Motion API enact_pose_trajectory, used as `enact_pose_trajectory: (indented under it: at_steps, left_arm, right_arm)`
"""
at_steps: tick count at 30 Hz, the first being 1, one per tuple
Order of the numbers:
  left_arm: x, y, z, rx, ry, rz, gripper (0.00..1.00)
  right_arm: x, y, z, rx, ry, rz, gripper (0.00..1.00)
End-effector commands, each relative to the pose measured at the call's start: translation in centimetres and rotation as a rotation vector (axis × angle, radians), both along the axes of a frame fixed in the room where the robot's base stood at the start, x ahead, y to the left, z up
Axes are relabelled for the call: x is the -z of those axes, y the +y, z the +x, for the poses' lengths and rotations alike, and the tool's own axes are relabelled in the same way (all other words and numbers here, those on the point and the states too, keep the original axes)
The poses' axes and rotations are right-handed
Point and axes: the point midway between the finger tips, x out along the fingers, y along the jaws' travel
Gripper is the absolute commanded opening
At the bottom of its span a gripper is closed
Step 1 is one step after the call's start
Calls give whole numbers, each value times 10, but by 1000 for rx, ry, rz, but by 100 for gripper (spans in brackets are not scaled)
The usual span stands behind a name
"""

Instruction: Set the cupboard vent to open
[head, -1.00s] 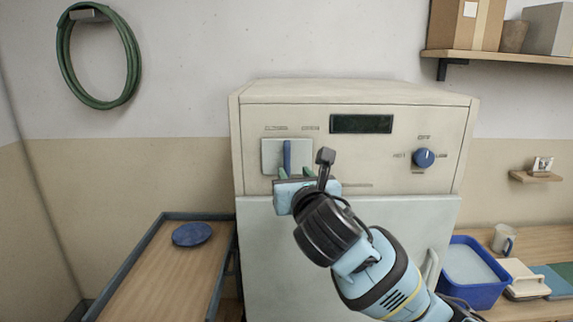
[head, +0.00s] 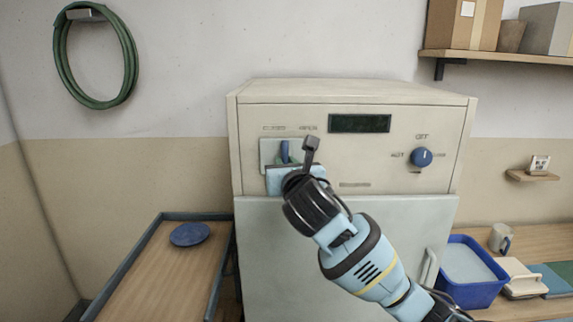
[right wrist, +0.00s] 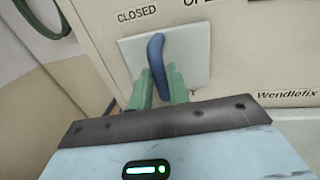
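The cupboard vent control is a blue lever (head: 285,151) on a pale plate (head: 266,150), at the upper left of the cream cupboard front (head: 240,150). CLOSED and OPEN labels sit above the plate. The lever stands roughly upright, between the labels and a little nearer CLOSED. In the right wrist view the lever (right wrist: 156,52) comes up between the green fingers of my right gripper (right wrist: 160,82), which close in on both its sides with no clear gap. The gripper body (head: 290,168) hides the lower plate in the head view. My left gripper is out of view.
A blue rotary knob (head: 421,158) and a dark display (head: 360,123) are on the same panel. A wooden tray table (head: 150,275) with a blue disc (head: 190,234) stands left. A blue tub (head: 470,285) and mug (head: 500,237) are right. A green hose (head: 132,70) hangs on the wall.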

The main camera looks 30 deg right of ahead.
Motion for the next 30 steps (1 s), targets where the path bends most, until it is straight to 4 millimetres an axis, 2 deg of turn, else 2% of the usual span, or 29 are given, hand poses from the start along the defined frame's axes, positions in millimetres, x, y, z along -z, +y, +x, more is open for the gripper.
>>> enact_pose_trajectory:
  at_steps: [1,4,14,24,30]
  left_arm:
    - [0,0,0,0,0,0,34]
    - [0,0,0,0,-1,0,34]
    - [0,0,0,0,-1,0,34]
    - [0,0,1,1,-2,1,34]
    - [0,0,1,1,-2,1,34]
  right_arm:
    - [0,0,0,0,0,0,11]
    - [0,0,0,0,0,0,0]
    - [1,-3,-2,2,1,-1,0]
    - [2,-48,-28,7,3,-6,0]
    - [2,-67,-40,4,4,-3,0]
